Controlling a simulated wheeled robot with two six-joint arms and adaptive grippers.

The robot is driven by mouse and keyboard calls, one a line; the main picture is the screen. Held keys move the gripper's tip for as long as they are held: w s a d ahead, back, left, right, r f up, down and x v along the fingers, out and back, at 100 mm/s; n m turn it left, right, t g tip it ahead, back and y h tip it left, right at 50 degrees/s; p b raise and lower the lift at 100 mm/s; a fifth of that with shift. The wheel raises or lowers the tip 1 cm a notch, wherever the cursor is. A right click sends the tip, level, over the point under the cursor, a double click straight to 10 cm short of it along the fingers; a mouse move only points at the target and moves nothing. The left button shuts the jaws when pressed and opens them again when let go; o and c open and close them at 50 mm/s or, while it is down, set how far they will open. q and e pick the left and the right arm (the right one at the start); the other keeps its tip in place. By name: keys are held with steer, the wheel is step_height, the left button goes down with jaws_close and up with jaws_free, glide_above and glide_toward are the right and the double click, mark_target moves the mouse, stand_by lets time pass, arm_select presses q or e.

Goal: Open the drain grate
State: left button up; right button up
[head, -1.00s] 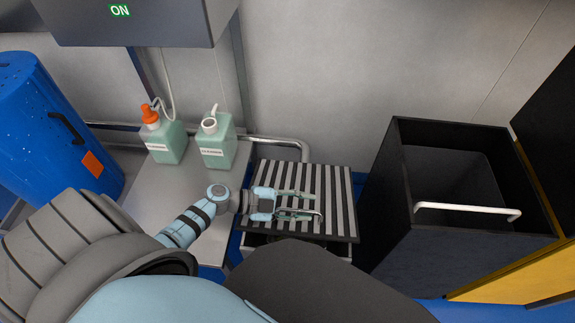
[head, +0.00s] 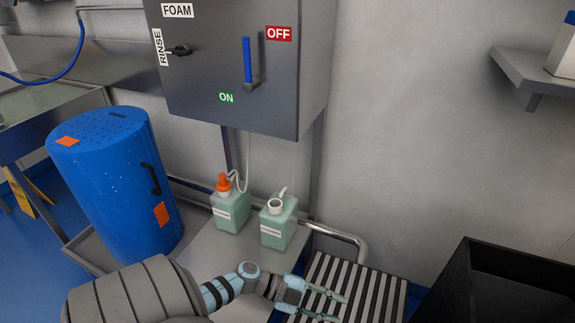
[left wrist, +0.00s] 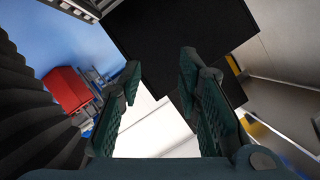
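The drain grate (head: 385,293) is a panel of dark and light stripes at the bottom of the head view, right of the cleaner bottles; its near part is cut off by the frame edge. My left gripper (head: 330,305) is over the grate's left part, its two fingers apart and pointing right. In the left wrist view my left gripper (left wrist: 158,88) is open, with a clear gap between its green fingers and nothing seen held. I cannot tell whether it touches the grate. My right gripper is not in view.
Two green cleaner bottles (head: 230,211) (head: 279,222) stand on a grey bench (head: 225,262) behind my left arm. A pipe (head: 340,236) runs behind the grate. A blue drum (head: 115,185) stands left, a black bin (head: 500,290) right. A control cabinet (head: 238,70) hangs above.

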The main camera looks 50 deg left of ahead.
arm_select(q)
steer(key=p+v, duration=0.2)
steer(key=v, duration=0.9)
steer(key=shift+s, duration=0.3)
steer(key=shift+a, duration=0.2)
stand_by(0.3)
